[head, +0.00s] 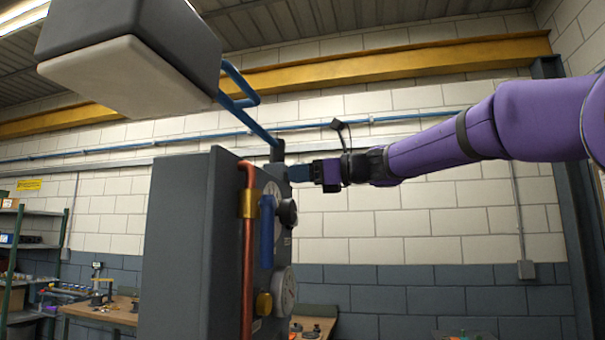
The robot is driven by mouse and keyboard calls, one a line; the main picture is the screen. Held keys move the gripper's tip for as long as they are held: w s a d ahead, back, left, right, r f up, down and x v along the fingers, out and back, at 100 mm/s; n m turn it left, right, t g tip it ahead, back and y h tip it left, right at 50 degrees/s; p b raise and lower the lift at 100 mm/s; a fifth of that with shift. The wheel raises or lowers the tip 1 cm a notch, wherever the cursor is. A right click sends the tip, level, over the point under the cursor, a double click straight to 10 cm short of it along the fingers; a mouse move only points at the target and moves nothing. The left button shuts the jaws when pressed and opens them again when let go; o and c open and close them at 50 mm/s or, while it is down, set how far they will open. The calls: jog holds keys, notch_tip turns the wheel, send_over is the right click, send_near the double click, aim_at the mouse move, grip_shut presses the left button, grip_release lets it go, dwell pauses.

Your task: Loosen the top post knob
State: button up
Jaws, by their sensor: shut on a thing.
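The dark grey casing (180,235) stands upright in the middle of the head view. A dark post (278,150) with a knob-like end rises at its top right edge; I take it as the top post knob. My gripper (296,173) reaches in from the right at that edge, with its fingers pointing left, shut at the post just below its dark top. The fingertips and the part between them are small and partly hidden, so the exact grip does not show.
A copper pipe (248,270), a blue handle (267,230), a black knob (288,212) and a white gauge (284,292) are on the casing's face. A grey box (135,40) hangs overhead at the left. Workbenches (105,312) stand behind. The right side beneath my arm looks open.

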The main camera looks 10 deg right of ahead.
jog(key=n, duration=0.9)
jog(key=shift+y, duration=0.4)
jog(key=n, duration=0.4)
jog(key=shift+w+n+y, duration=0.1)
jog(key=shift+n+y, duration=0.2)
jog(key=shift+n, duration=0.1)
jog(key=shift+n+g, duration=0.5)
jog(key=shift+n, duration=1.2)
jog(key=o, duration=0.9)
jog(key=shift+d, duration=0.1)
